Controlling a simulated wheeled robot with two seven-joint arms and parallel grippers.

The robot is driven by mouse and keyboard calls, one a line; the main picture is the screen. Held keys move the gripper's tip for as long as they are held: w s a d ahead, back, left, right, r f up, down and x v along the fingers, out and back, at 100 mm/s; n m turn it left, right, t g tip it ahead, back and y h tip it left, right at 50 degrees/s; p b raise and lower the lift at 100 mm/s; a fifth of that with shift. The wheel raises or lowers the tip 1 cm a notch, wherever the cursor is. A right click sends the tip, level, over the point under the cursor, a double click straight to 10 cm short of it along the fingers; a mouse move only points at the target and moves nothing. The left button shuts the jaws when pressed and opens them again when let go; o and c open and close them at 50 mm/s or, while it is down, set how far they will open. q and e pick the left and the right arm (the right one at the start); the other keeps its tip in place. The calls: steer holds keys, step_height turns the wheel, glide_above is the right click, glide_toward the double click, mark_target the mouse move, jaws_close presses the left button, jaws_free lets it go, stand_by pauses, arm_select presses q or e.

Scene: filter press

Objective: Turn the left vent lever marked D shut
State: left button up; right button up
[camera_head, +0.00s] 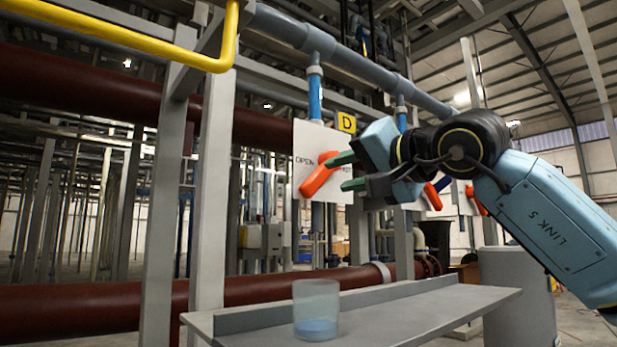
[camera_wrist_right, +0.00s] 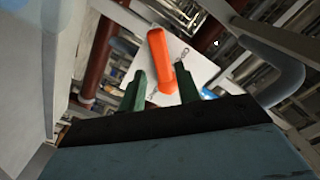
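The orange vent lever (camera_head: 316,180) sits on a white plate (camera_head: 308,135) under a yellow tag marked D (camera_head: 346,123). It slants from upper right to lower left, its lower end below the word OPEN on the plate. My right gripper (camera_head: 338,174) is open in front of the plate, its green fingers pointing left at the lever. In the right wrist view the lever (camera_wrist_right: 159,60) has its near end between the spread fingertips (camera_wrist_right: 161,78). I cannot tell whether they touch it. The gripper hides the plate's right part. My left gripper is not in view.
More orange levers (camera_head: 432,196) on white plates stand farther right, partly behind my right arm. A grey shelf (camera_head: 420,312) below holds a clear beaker (camera_head: 316,310) with blue liquid. A grey post (camera_head: 212,190) and yellow pipe (camera_head: 150,42) stand at left.

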mark_target(321, 173)
steer(key=p+x, duration=0.4)
steer(key=x, duration=0.6)
steer(key=shift+c, duration=0.2)
jaws_close()
